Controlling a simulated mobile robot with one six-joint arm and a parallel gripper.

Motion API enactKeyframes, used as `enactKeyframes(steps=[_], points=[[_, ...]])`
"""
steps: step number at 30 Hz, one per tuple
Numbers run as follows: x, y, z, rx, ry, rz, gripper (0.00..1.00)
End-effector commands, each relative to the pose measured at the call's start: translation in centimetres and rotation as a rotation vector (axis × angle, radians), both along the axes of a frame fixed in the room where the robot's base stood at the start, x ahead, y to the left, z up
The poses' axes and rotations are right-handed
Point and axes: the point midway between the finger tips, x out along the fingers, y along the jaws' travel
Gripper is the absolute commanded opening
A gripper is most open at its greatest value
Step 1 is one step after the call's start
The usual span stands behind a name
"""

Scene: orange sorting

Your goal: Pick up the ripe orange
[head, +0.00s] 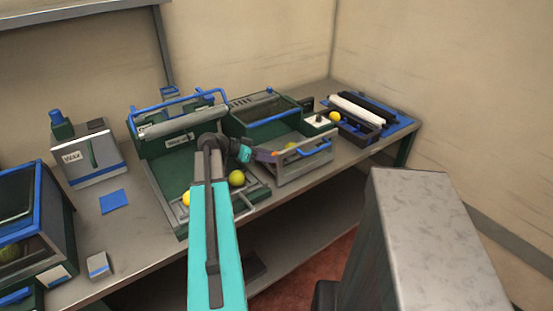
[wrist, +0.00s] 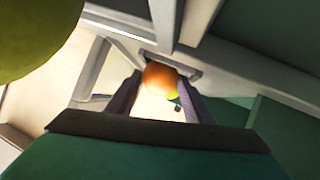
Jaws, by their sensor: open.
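The ripe orange (wrist: 160,76) shows in the wrist view, between and just beyond the tips of my gripper (wrist: 161,84). The two dark fingers are apart, one on each side of it; I cannot tell whether they touch it. In the head view my gripper (head: 266,154) points right, at the near left side of the grey-walled tray (head: 305,167). There the orange is hard to make out beside the fingers. A yellow-green fruit (head: 290,147) lies in the tray, partly hidden.
A yellow-green fruit (head: 237,178) sits below my gripper; another (head: 186,198) is partly behind my arm. A large green fruit (wrist: 35,35) fills the wrist view's upper left corner. A yellow fruit (head: 335,116) lies farther right. Grey bars cross above the orange in the wrist view.

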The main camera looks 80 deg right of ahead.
Motion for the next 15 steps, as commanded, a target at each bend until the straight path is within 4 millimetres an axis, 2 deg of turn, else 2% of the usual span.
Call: enactKeyframes(steps=[2,7,15], points=[[0.02,0.00,0.01,0.000,0.000,0.000,0.47],[0.05,0.01,0.02,0.000,0.000,0.000,0.20],[0.08,0.01,0.07,-0.001,0.000,0.001,0.18]])
